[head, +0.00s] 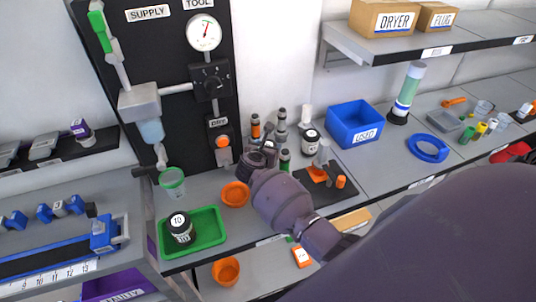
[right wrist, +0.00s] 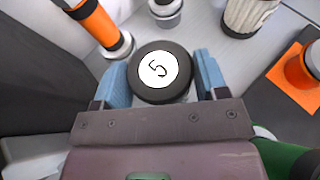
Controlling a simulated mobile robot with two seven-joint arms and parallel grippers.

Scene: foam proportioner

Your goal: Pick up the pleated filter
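A beige cylinder with a ribbed side, which looks like the pleated filter (right wrist: 248,14), stands at the top of the right wrist view, partly cut off. My left gripper is not in view.
Bottles with orange bands (right wrist: 96,22) stand close to my right gripper. An orange part on a dark mat (right wrist: 300,72) lies to the right. A blue bin (head: 355,124), a green tray (head: 212,222) with jar 10 (head: 180,227), and an orange bowl (head: 235,194) are on the bench.

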